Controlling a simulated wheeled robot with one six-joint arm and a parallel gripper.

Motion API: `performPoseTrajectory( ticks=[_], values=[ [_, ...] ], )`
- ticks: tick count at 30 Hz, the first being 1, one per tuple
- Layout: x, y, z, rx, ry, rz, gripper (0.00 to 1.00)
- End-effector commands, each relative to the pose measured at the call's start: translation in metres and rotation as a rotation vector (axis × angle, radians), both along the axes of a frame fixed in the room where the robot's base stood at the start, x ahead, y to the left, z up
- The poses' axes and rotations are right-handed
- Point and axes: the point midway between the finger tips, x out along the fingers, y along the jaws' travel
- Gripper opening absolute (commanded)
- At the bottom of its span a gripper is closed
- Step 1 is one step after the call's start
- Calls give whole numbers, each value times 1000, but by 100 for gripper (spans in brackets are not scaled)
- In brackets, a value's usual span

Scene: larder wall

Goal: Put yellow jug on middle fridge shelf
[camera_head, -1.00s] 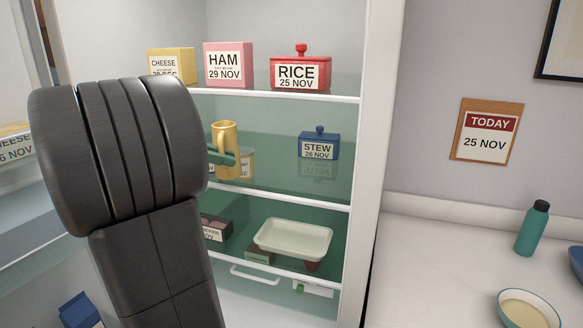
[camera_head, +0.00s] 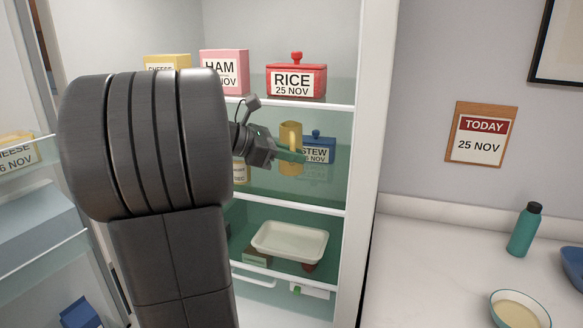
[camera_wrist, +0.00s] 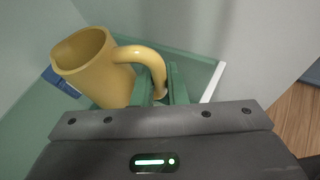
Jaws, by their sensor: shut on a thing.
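The yellow jug (camera_head: 290,147) is inside the open fridge, at the level of the middle shelf (camera_head: 300,197), in front of the blue stew box (camera_head: 320,149). In the wrist view the jug (camera_wrist: 95,65) is tilted in the picture, and its handle is between the green fingers. My gripper (camera_wrist: 160,88) is shut on the handle; it also shows in the head view (camera_head: 283,155). I cannot tell whether the jug's base touches the shelf. My arm hides the left part of the shelves.
The top shelf holds a cheese box (camera_head: 166,62), a ham box (camera_head: 224,72) and a red rice box (camera_head: 296,79). A white tray (camera_head: 290,241) sits on the lower shelf. The fridge's right wall edge (camera_head: 362,150) stands close to the jug.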

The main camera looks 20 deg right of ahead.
Motion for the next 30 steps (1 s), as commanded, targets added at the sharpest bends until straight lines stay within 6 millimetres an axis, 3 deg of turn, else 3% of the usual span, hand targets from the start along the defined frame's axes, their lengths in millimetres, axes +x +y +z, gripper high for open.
performPoseTrajectory(
  ticks=[7, 19, 20, 23, 30],
  values=[
    [0, 1, -32, 0, 1, 0, 0],
    [0, 1, -39, -1, 0, 0, 0],
    [0, 1, -39, 0, 1, 0, 16],
    [0, 1, -39, 0, 1, 0, 34],
    [0, 1, -38, 0, 0, 0, 34]
  ],
)
